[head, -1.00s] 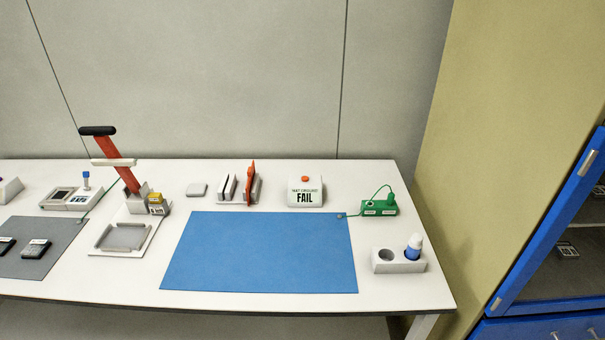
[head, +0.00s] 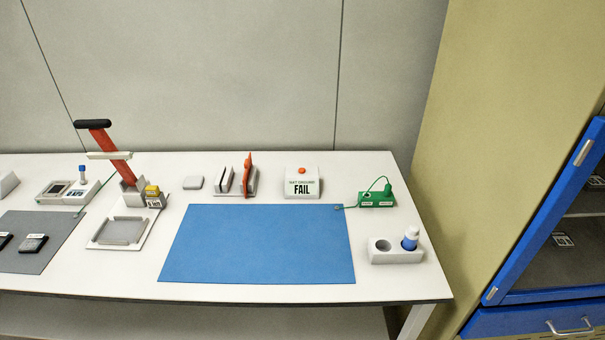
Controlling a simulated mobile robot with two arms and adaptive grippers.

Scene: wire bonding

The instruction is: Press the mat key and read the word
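A white mat ground tester box (head: 302,184) stands at the back of the table, behind the blue mat (head: 258,246). Its top carries an orange-red key (head: 302,171). Its front label reads "MAT GROUND" in small green letters and "FAIL" in large black letters. A green block (head: 377,199) with a green plug and looped cord sits to the right of the box, and the cord runs to the mat's back right corner. Neither of my grippers shows in the head view.
A white two-hole holder (head: 396,256) with a blue-and-white bottle (head: 410,238) stands right of the mat. A red-handled press (head: 115,160), a slotted rack (head: 237,184) and a grey mat (head: 38,238) are to the left. A blue cabinet (head: 545,215) stands at right. The blue mat is clear.

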